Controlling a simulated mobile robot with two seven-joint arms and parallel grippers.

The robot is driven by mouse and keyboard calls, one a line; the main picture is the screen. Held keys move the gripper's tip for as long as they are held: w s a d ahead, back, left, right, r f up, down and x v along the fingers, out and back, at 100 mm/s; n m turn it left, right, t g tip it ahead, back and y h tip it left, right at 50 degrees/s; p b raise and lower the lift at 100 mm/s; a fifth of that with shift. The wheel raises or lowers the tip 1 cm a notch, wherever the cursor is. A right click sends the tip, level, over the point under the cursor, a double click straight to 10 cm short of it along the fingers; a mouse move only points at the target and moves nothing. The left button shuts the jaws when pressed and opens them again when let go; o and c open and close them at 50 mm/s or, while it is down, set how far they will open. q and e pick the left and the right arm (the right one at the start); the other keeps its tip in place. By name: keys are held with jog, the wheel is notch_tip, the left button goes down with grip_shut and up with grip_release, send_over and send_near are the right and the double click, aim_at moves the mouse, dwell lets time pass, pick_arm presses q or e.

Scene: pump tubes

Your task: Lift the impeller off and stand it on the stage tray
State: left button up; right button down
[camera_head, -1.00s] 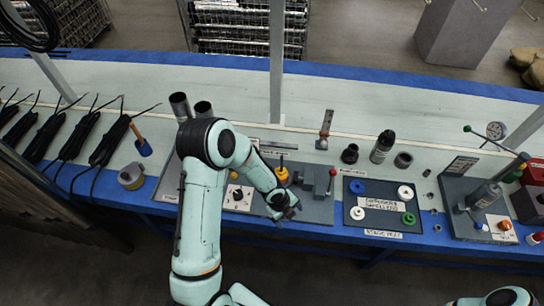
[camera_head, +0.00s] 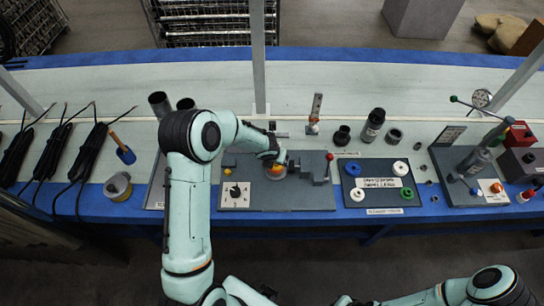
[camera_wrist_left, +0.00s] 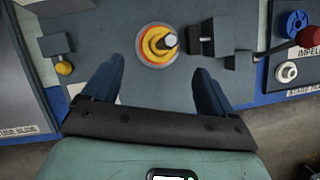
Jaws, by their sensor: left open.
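The impeller, a yellow piece with an orange ring (camera_wrist_left: 157,45), sits around a grey upright shaft on a grey fixture plate (camera_wrist_left: 110,20). In the head view its orange part (camera_head: 278,170) shows beside my left gripper (camera_head: 272,153), which partly hides it. In the left wrist view my left gripper (camera_wrist_left: 156,85) is open and empty, its two dark fingers apart, with the impeller ahead of and between them in the picture. The stage tray (camera_head: 378,203) lies to the right, holding blue, white and green round pieces. My right gripper is out of view.
A lever with a red ball (camera_head: 329,157) and a grey block stand just right of the impeller. A white dial plate (camera_head: 236,196) is on its left. Another fixture (camera_head: 462,175) is at the right.

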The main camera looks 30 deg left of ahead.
pick_arm(q)
jog(key=x, duration=0.7)
jog(key=shift+w+f+b, duration=0.1)
jog(key=shift+f+b, duration=0.05)
jog(key=shift+b, duration=0.15)
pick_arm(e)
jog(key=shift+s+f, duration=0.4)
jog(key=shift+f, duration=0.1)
pick_arm(q)
jog(key=shift+c, duration=0.3)
jog(key=c, duration=1.4)
jog(key=shift+o, duration=0.2)
jog(key=shift+r+p, duration=0.35)
jog(key=shift+r, duration=0.3)
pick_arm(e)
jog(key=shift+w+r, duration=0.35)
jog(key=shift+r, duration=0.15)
